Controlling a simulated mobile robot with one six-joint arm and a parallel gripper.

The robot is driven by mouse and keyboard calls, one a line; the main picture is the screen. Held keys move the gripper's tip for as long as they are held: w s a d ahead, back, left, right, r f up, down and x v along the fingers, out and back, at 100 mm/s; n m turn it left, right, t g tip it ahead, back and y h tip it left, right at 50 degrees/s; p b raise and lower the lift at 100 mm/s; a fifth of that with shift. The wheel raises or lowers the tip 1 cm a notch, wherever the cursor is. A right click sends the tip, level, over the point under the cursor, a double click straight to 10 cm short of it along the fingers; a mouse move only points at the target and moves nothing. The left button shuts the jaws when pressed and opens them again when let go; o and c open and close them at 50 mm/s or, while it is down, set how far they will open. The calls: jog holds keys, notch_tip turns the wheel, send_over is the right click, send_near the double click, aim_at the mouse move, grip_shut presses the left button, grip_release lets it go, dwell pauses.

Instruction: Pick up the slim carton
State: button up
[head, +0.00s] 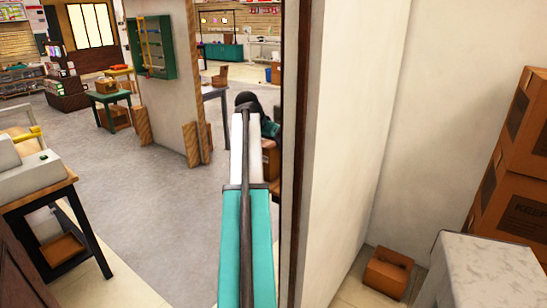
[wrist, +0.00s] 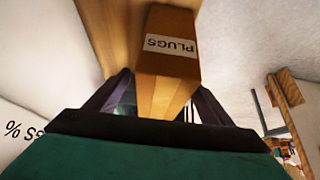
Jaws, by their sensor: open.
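A slim brown carton (wrist: 165,62) with a white label reading "PLUGS", upside down in the picture, fills the upper middle of the wrist view. My gripper (wrist: 160,88) is open, with one dark finger on each side of the carton's lower end in the picture. I cannot tell whether either finger touches it. In the head view my teal and white arm reaches forward, and the gripper end is mostly hidden behind it. A brown box shape (head: 269,158) shows just right of the arm there; I cannot tell if it is the same carton.
A wall edge with dark trim (head: 291,150) stands close to the right of my arm. Stacked cartons (head: 515,200) and a small brown box (head: 388,272) are at the right. A workbench (head: 40,190) stands at the left. Grey floor (head: 130,170) is open between.

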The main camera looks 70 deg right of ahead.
jog(key=shift+w+p+x, duration=0.15)
jog(key=shift+x, duration=0.8)
jog(key=shift+w+p+x, duration=0.15)
jog(key=shift+x, duration=0.85)
jog(key=shift+c, duration=0.4)
jog(key=c, duration=1.6)
jog(key=shift+o, duration=0.2)
jog(key=shift+r, duration=0.15)
jog(key=shift+r+b, duration=0.6)
jog(key=shift+r, duration=4.3)
